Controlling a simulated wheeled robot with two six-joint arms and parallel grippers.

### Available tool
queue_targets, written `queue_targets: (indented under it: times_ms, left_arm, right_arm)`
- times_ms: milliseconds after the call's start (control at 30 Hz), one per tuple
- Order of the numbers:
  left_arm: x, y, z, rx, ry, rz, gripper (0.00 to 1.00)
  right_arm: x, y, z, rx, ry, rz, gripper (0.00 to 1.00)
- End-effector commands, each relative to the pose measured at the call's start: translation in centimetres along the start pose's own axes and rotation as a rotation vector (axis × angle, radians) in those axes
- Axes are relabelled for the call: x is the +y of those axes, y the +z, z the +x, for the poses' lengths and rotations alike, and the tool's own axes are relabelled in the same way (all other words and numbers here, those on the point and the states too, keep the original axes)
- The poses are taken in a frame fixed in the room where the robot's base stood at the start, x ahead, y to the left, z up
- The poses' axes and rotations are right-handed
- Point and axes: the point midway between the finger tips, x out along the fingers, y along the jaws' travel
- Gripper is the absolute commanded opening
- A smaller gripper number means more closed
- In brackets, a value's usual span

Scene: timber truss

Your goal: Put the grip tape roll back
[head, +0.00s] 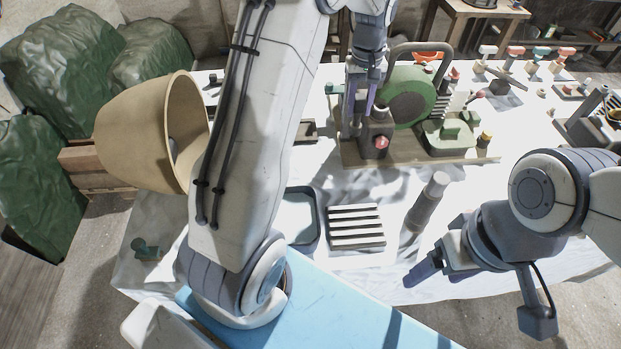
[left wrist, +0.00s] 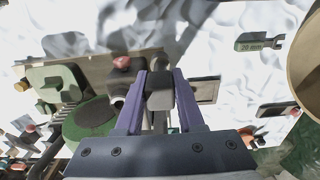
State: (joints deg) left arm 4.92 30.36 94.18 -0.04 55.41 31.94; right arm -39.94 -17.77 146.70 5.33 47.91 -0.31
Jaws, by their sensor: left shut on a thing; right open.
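My left gripper (head: 359,108) is at the green machine (head: 408,97) at the back middle. In the left wrist view its two purple fingers (left wrist: 160,80) are shut on a small dark grey block-shaped thing (left wrist: 160,96). I cannot tell whether this is the grip tape roll or how it meets the machine, because the fingers and arm hide part of it. No other thing is clearly recognisable as a tape roll. My right gripper (head: 437,250) is open and empty over the front right of the white-covered table.
A slatted rack (head: 356,227), a shallow grey tray (head: 301,218) and a grey cylinder (head: 427,201) stand mid-table. A large tan tub (head: 135,130) is at the left. Several coloured-handled tools (head: 535,58) stand at the back right. A red knob (head: 381,142) is close to my left gripper.

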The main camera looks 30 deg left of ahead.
Motion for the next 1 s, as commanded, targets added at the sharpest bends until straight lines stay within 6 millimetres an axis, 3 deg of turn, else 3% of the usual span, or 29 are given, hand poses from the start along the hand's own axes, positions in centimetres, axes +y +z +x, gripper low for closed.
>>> queue_targets:
  times_ms: [400, 533, 733, 1000]
  left_arm:
    - [-0.2, -0.1, 6.4, 0.000, 0.000, -0.003, 0.00]
    - [-0.2, -0.1, 7.5, 0.001, 0.000, -0.003, 0.00]
    - [-2.0, -0.2, 8.4, -0.004, -0.002, -0.007, 0.00]
    - [-8.1, -0.6, 11.9, -0.006, -0.003, -0.009, 0.00]
  right_arm:
    - [0.5, 0.3, 6.4, 0.000, 0.000, 0.005, 0.77]
    - [0.6, 0.4, 7.5, 0.000, 0.000, 0.007, 0.77]
    - [0.5, 0.4, 7.0, 0.000, 0.000, 0.007, 0.77]
    - [0.3, 0.2, 4.9, 0.000, 0.000, 0.008, 0.77]
